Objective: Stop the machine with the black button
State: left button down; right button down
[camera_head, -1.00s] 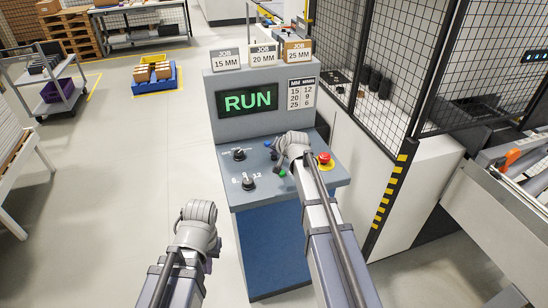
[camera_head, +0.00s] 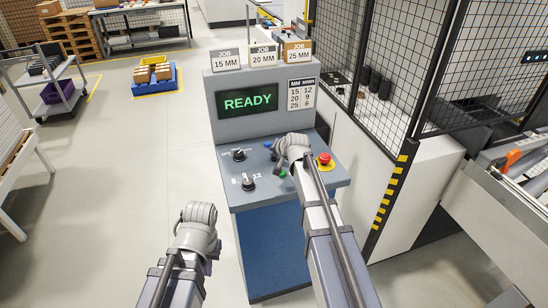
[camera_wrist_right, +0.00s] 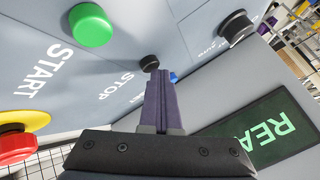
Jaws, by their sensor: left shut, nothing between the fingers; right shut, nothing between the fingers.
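The black button (camera_wrist_right: 149,63) sits beside the word STOP on the grey panel (camera_head: 232,181). My right gripper (camera_wrist_right: 161,74) is shut and empty. Its fingertips appear right at the black button in the right wrist view; I cannot tell whether they touch it. In the head view my right gripper (camera_head: 279,157) is over the panel and its wrist largely hides the black button. The display (camera_head: 248,102) reads READY in green. My left gripper (camera_head: 198,228) is low, left of the console and away from the panel; its fingers are hard to make out.
A green START button (camera_wrist_right: 90,24) and a red emergency button (camera_head: 324,159) on a yellow base are close by. A blue button (camera_head: 268,144) and two black knobs (camera_head: 239,154) are also on the panel. A mesh fence (camera_head: 380,60) stands at the right.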

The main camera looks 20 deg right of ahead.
jog(key=shift+r+p, duration=0.7)
jog(key=shift+r, duration=0.15)
notch_tip(320, 180, up, 5)
jog(key=p, duration=0.5)
dwell(0.5)
